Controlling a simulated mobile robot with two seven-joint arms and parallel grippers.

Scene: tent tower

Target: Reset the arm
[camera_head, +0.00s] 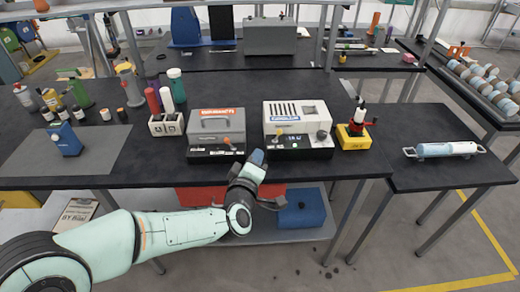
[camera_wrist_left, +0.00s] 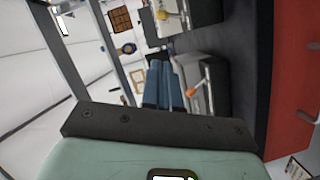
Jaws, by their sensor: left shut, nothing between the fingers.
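My left arm (camera_head: 160,232) comes in from the lower left of the head view and reaches to the front edge of the dark workbench (camera_head: 345,168). My left gripper (camera_head: 257,157) is at that edge, in front of the gap between the two grey-and-white machines. In the left wrist view, its blue fingers (camera_wrist_left: 164,86) are together with nothing between them. The left machine (camera_head: 216,132) has a red label and an orange-tipped lever. The right machine (camera_head: 298,128) has a blue label. My right gripper does not show.
A white holder (camera_head: 166,124) with cylinders stands left of the machines, and a yellow block (camera_head: 352,137) stands right. A blue device (camera_head: 64,138) sits on a grey mat. A red bin (camera_head: 200,195) and blue bin (camera_head: 302,212) are under the bench. Floor at lower right is clear.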

